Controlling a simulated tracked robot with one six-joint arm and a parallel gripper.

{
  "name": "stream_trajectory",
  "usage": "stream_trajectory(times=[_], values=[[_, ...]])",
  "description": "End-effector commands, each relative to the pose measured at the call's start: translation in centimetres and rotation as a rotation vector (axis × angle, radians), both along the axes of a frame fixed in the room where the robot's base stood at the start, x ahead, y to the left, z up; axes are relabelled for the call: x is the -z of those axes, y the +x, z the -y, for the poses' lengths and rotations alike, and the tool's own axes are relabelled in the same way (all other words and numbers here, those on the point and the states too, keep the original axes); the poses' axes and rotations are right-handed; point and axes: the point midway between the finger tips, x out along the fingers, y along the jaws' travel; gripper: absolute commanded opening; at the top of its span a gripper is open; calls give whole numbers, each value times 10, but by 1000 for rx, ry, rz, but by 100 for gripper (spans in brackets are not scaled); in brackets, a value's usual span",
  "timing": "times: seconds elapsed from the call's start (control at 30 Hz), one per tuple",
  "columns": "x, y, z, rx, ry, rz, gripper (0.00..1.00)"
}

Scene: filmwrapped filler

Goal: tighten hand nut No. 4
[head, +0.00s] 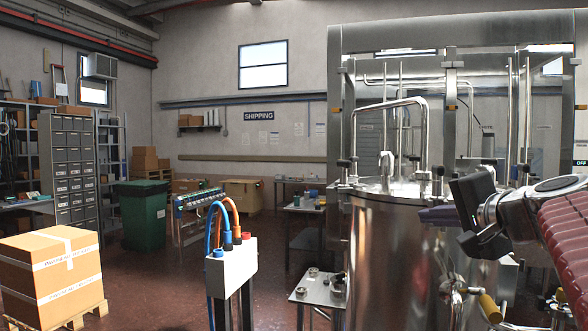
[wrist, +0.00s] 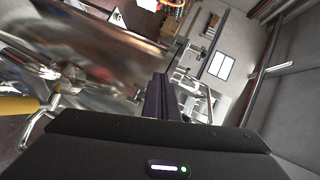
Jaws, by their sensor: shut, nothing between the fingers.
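The steel vessel (head: 385,250) stands right of centre in the head view, with a domed lid (head: 385,186). Dark hand nuts sit around the lid rim, one at the left (head: 345,166) and one at the right (head: 437,174). No numbers are readable, so I cannot tell which is No. 4. My gripper (head: 428,215) is at the vessel's right side, a little below the lid rim, its fingers pointing left. In the wrist view its fingers (wrist: 162,82) are together and empty. The shiny vessel wall (wrist: 85,50) fills the upper left there. I cannot tell whether the fingers touch it.
A clear-panelled steel frame (head: 335,100) surrounds the vessel, and a bent pipe (head: 427,130) rises over the lid. A small steel table (head: 318,290) and a white post box with hoses (head: 232,265) stand left. Yellow-handled valves (head: 490,308) are low on the right.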

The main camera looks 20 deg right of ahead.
Motion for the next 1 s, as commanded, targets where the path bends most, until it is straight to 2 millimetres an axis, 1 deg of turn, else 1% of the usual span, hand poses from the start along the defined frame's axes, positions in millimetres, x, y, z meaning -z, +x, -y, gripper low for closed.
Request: stream_trajectory(times=[0.03, 0.2, 0.3, 0.4, 0.5, 0.6, 0.87, 1.0], values=[[-10, -8, 18, 32, 28, 26, 0], [-43, -36, 66, 113, 119, 128, 0], [-60, -54, 90, 154, 163, 186, 0], [-74, -69, 107, 181, 190, 230, 0], [-82, -78, 117, 198, 205, 257, 0], [-85, -82, 120, 204, 211, 268, 0], [-84, -82, 120, 205, 210, 267, 0], [-84, -79, 121, 204, 210, 266, 0]])
